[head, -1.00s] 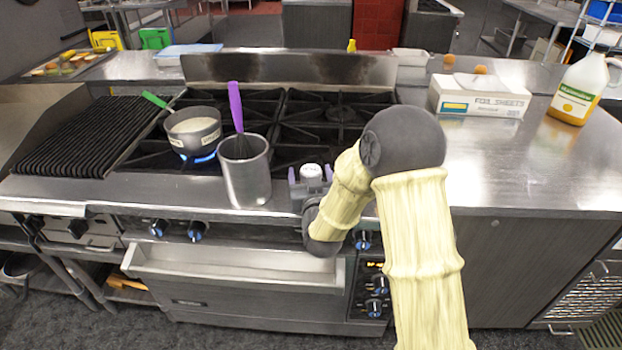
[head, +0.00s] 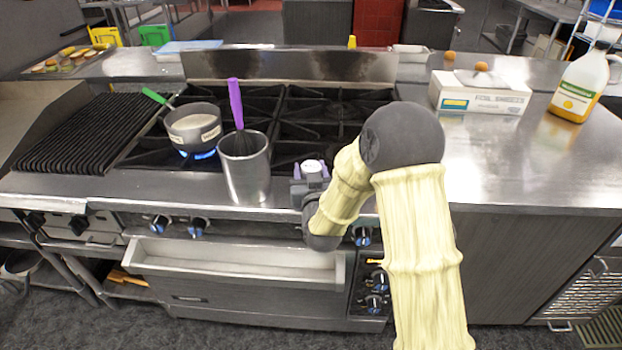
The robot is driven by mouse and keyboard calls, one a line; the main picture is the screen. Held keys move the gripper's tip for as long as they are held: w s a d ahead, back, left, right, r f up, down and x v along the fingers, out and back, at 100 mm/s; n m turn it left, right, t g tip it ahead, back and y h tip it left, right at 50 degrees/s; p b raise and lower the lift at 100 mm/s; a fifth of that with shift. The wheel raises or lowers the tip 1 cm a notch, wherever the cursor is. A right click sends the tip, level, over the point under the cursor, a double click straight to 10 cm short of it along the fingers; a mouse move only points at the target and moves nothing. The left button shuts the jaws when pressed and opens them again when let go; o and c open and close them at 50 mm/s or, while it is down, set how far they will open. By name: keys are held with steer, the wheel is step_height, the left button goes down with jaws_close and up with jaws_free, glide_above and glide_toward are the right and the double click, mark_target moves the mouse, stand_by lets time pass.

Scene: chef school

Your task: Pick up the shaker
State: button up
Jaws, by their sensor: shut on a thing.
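The shaker (head: 313,167) shows as a small white top between the fingers of my gripper (head: 311,178), at the front edge of the stove in the head view. My gripper is shut on it. The shaker's lower part is hidden by my gripper, so I cannot tell whether its base touches the stove.
A metal canister (head: 246,172) with a purple-handled whisk (head: 236,103) stands just left of my gripper. A pot (head: 193,127) sits over a lit burner. A foil sheets box (head: 480,94) and a yellow jug (head: 581,86) stand on the right counter (head: 530,165), whose front is clear.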

step_height(320, 180, up, 10)
steer(key=shift+r, duration=0.1)
stand_by(0.4)
steer(key=shift+r, duration=0.1)
stand_by(0.4)
step_height(320, 180, up, 5)
steer(key=p, duration=0.3)
steer(key=shift+w+f, duration=0.1)
steer(key=shift+f, duration=0.1)
